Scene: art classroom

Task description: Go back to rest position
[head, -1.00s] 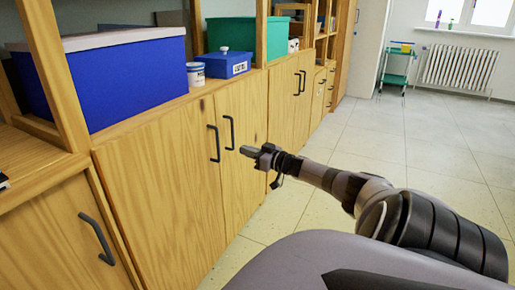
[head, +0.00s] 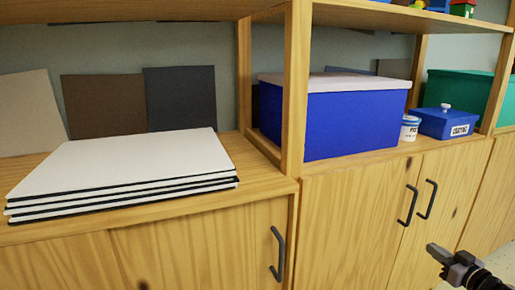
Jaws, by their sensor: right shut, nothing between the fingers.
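My right gripper (head: 436,251) shows at the lower right of the head view, in front of the wooden cabinet doors and below their dark handles. It is shut and empty, and only the gripper and a short piece of wrist are in the frame. My left gripper is not in the picture.
A wooden cabinet (head: 350,220) with shelves fills the view. On it are a stack of white boards (head: 125,160), a large blue box (head: 350,122), a small white jar (head: 409,128), a small blue box (head: 447,122) and a green box (head: 455,88). A little floor shows at the lower right.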

